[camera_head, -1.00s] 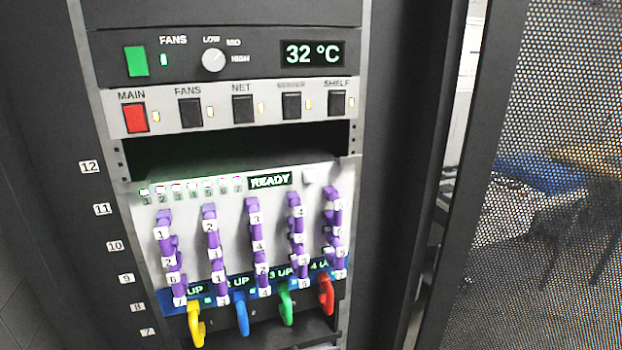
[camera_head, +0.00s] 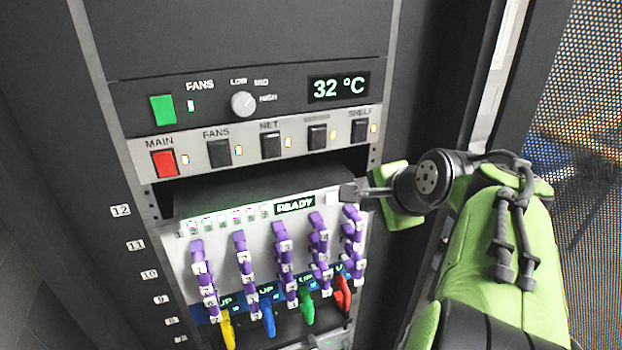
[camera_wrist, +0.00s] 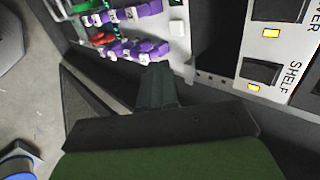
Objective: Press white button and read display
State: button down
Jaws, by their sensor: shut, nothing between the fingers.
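The display (camera_head: 295,205) reads READY in light letters. My gripper (camera_head: 348,192) comes in from the right, its tip beside the button's right edge. In the wrist view my gripper's dark fingers (camera_wrist: 157,72) are together and empty, pointing toward the panel, with a visible gap in the picture between tip and button. Contact cannot be told from the head view.
Purple plugs (camera_head: 283,248) hang in several columns below the display. Above are the switch strip with the red MAIN switch (camera_head: 163,163) and the fan panel with a 32 °C readout (camera_head: 339,87). A mesh door (camera_head: 590,150) stands open at right.

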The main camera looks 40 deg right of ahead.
jog(key=shift+s+f, duration=0.1)
jog(key=shift+f, duration=0.05)
send_near(333, 202)
jog(key=x, duration=0.5)
jog(key=shift+w+d+f, duration=0.1)
jog(key=shift+w+f, duration=0.1)
jog(key=shift+f, duration=0.15)
jog(key=shift+w, duration=0.1)
jog(key=shift+w, duration=0.1)
